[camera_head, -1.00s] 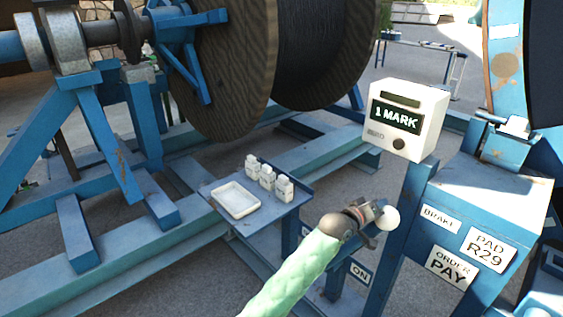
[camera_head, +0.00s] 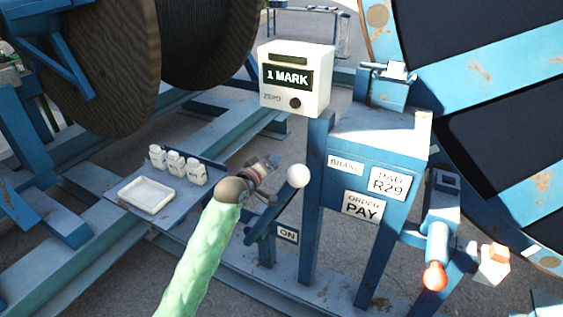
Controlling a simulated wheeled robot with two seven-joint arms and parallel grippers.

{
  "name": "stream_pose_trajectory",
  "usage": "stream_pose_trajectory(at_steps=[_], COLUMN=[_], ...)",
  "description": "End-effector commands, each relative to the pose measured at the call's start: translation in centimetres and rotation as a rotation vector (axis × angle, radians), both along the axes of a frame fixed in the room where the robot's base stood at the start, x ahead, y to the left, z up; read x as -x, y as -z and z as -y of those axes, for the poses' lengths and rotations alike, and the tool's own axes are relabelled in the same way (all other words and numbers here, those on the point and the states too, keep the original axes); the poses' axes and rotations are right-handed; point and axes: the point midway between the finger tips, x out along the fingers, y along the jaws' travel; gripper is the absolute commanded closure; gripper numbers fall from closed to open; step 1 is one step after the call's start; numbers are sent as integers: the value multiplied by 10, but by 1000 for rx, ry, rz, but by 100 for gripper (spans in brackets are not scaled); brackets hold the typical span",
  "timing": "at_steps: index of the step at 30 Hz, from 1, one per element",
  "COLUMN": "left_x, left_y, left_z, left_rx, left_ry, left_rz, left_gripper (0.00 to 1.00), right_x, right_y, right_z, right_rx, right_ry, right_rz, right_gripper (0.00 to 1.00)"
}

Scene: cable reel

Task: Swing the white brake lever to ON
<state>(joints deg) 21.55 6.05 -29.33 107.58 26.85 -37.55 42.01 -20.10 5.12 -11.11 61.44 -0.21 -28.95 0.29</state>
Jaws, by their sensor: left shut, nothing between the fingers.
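The brake lever ends in a round white knob (camera_head: 298,176), with a dark blue arm (camera_head: 268,219) running down and left from it. A white BRAKE label (camera_head: 345,165) is on the blue stand right of the knob. A white ON label (camera_head: 287,235) sits below the knob, near the lower end of the lever arm. My left gripper (camera_head: 272,163) comes in on a green-sleeved arm, shut and empty. Its fingertips are just left of the knob; I cannot tell whether they touch it. My right gripper is not in view.
A white counter box (camera_head: 296,78) reading 1 MARK stands behind the knob. A blue shelf (camera_head: 112,190) with a white tray (camera_head: 146,195) and small white bottles (camera_head: 178,164) is at left. A red-knobbed handle (camera_head: 434,276) is at right. Large reels stand behind.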

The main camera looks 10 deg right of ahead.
Motion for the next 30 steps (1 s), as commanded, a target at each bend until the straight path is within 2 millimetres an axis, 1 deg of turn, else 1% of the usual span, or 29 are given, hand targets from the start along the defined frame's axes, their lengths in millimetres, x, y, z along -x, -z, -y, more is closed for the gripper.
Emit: stream_pose_trajectory(at_steps=[1,6,12,18,26,30], left_x=[5,21,32,35,35,35], left_y=[3,0,-3,-5,-5,-5], left_z=[-5,-20,-30,-33,-33,-33], left_rx=[0,-1,0,0,-1,-36], left_ry=[0,-1,-1,-1,-1,3], left_rz=[0,2,1,1,2,32], left_gripper=[100,100,100,100,100,100], right_x=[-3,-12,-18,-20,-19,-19], right_y=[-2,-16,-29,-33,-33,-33], right_z=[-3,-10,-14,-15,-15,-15], right_rx=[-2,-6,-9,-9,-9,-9], right_ry=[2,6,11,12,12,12], right_rz=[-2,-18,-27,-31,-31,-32], right_gripper=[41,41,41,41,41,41])
